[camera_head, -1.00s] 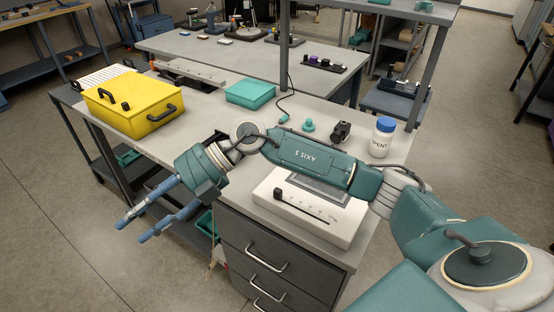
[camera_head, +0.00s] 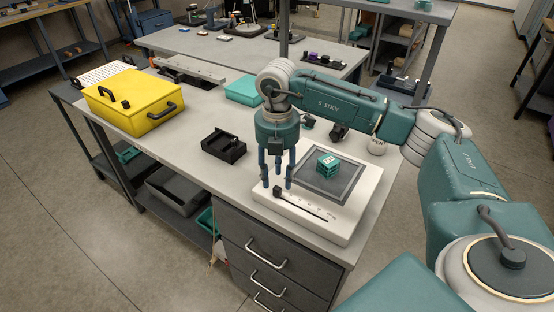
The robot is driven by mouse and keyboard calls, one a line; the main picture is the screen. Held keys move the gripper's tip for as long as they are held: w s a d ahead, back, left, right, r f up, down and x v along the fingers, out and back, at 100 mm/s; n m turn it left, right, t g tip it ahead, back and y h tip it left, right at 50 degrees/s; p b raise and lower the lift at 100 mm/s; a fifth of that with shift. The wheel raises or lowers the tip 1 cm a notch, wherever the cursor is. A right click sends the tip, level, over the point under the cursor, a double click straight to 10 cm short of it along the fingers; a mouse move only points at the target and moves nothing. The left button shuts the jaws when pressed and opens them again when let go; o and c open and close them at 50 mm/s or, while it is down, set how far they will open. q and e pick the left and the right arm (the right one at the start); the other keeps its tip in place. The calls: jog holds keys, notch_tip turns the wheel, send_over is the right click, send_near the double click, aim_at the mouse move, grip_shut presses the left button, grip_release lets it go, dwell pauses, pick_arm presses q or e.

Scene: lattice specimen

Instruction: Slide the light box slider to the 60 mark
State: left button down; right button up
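The white light box (camera_head: 345,221) lies on the bench with a grey panel on top. Its slider is a small black knob (camera_head: 277,190) at the left end of a dark slot along the front. The scale marks beside the slot are too small to read. A teal lattice cube (camera_head: 327,165) sits on the grey panel. My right gripper (camera_head: 277,184) points down over the left end of the light box, its fingers apart around the knob in the picture. I cannot tell whether they touch it. My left gripper is not in view.
A black holder (camera_head: 224,146) stands left of the gripper. A yellow case (camera_head: 132,103) sits at the bench's left end, and a teal box (camera_head: 243,91) lies behind. Bare bench lies between case and holder.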

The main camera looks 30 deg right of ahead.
aim_at(277, 187)
jog(key=shift+f+p, duration=0.5)
jog(key=shift+f, duration=2.1)
grip_shut()
